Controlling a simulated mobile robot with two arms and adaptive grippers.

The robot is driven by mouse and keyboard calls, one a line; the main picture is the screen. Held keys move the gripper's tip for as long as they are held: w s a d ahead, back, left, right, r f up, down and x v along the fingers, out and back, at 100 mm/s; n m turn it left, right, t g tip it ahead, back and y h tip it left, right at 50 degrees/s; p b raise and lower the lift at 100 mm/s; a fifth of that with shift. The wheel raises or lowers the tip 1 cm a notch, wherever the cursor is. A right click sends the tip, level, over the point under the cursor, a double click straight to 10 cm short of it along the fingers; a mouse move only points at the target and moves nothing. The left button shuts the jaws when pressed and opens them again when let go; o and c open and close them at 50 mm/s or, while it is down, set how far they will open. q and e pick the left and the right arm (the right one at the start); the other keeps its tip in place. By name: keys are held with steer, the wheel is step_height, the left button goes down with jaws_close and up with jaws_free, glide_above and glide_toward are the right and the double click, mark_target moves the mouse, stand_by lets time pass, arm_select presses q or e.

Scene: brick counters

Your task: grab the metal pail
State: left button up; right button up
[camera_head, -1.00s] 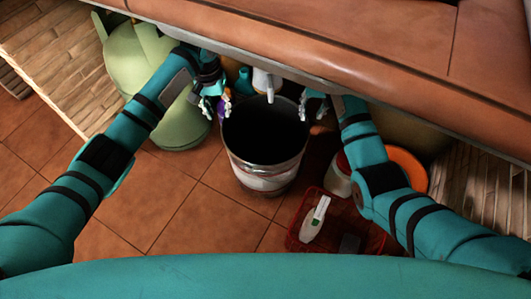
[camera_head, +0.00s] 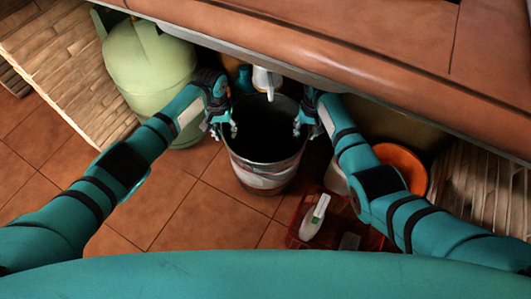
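The metal pail (camera_head: 262,179) stands upright on the tiled floor under the counter edge, its dark open mouth facing up. My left gripper (camera_head: 222,131) is at the left side of the pail's rim, with its fingers apart. My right gripper (camera_head: 300,127) is at the right side of the rim, its fingers also apart. Both fingertips overlap the rim in the picture. I cannot tell whether they touch it. The pail's far side lies in shadow below the counter.
The brick counter (camera_head: 380,60) overhangs the pail closely. A green gas cylinder (camera_head: 150,75) stands to the left. A red basket (camera_head: 300,222) with a white bottle (camera_head: 315,217) and an orange basin (camera_head: 405,163) are on the right. The floor at front left is clear.

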arm_select(q)
steer(key=shift+c, duration=0.4)
arm_select(e)
steer(key=shift+c, duration=0.4)
arm_select(q)
jaws_close()
arm_select(e)
jaws_close()
arm_select(q)
steer(key=shift+d, duration=0.1)
